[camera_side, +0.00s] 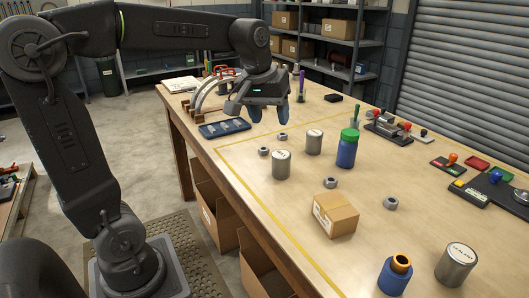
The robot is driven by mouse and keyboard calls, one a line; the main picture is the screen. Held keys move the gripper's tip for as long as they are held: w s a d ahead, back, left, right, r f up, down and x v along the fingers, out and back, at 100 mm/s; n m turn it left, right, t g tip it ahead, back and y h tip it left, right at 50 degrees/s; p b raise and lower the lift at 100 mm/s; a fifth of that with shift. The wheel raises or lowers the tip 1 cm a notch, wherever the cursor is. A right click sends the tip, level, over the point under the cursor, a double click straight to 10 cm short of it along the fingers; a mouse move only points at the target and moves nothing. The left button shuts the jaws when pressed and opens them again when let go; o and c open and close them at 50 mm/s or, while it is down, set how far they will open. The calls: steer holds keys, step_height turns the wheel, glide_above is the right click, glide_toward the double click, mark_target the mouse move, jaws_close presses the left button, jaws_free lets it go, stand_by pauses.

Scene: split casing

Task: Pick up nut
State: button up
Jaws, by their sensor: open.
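Several small grey metal nuts lie on the wooden table. One nut (264,151) and another nut (283,137) lie close together, left of and behind the nearer grey can. A third nut (330,182) lies behind the cardboard box, and another nut (390,203) lies to the right of that box. My gripper (269,111) hangs above the table with its blue-tipped fingers pointing down. It is open and empty, above and apart from the two left nuts.
Grey cans (281,165) (314,142) and a blue jar with a green lid (347,150) stand near the nuts. A small cardboard box (335,215) sits nearer. A dark tray (224,128) lies left of my gripper.

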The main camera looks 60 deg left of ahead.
steer(key=w+a+f+n+g, duration=0.2)
steer(key=w+a+n, duration=0.3)
steer(key=w+a, duration=0.5)
steer(key=n+g, duration=0.1)
steer(key=n, duration=0.6)
glide_above(262, 147)
steer(key=d, duration=0.1)
step_height(262, 147, down, 9)
steer(key=shift+m+h, duration=0.3)
steer(key=shift+h, duration=0.1)
step_height(262, 147, down, 8)
steer(key=shift+s, duration=0.1)
steer(key=shift+s+d+f, duration=0.1)
steer(key=shift+f, duration=1.3)
steer(key=shift+s+f, duration=0.1)
steer(key=shift+f, duration=1.25)
steer(key=c, duration=0.8)
steer(key=shift+r, duration=0.15)
steer(key=shift+c, duration=0.2)
